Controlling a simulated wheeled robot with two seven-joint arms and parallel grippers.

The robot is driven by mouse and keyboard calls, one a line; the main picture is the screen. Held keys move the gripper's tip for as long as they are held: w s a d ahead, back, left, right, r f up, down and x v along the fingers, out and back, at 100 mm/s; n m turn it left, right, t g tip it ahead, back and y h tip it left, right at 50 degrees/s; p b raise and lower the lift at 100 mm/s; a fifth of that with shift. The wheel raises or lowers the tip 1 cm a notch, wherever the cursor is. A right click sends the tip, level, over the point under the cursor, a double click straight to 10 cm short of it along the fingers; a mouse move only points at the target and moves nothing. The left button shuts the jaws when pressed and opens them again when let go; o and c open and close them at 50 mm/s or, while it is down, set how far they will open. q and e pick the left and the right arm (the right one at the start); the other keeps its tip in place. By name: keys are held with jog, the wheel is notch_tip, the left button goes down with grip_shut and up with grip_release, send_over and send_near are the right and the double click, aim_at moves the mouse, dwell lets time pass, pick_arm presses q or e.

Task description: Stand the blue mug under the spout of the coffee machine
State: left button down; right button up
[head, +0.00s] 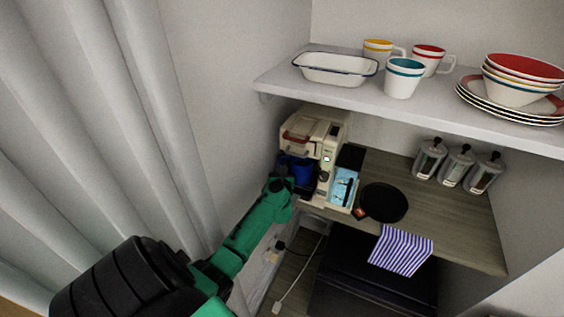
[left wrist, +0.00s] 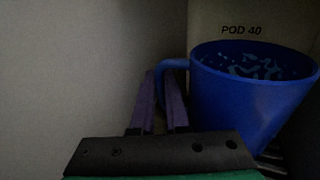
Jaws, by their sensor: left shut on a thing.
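The blue mug (head: 299,170) is upright in the lower front bay of the cream coffee machine (head: 322,150), below its head, in the head view. In the left wrist view the mug (left wrist: 245,98) stands close before the machine's face marked POD 40 (left wrist: 241,30), with its handle pointing left. My left gripper (head: 284,186) reaches in from the left; its purple fingers (left wrist: 159,103) are shut on the mug's handle. The spout is hidden, and I cannot tell whether the mug's base touches the drip grate. My right gripper is not in view.
The machine stands at the left end of a wooden counter, close to the white wall. A black round plate (head: 383,203), a blue packet (head: 343,188) and a striped cloth (head: 401,250) lie to its right. A shelf with an enamel dish (head: 336,69) and cups (head: 404,78) hangs above.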

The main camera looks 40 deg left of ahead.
pick_arm(q)
jog(key=shift+r, duration=0.1)
jog(key=shift+s+d, duration=0.1)
jog(key=c, duration=0.9)
grip_release()
jog(key=shift+s+d, duration=0.1)
jog(key=v, duration=1.1)
jog(key=shift+s+d, duration=0.25)
jog(key=shift+s, duration=0.05)
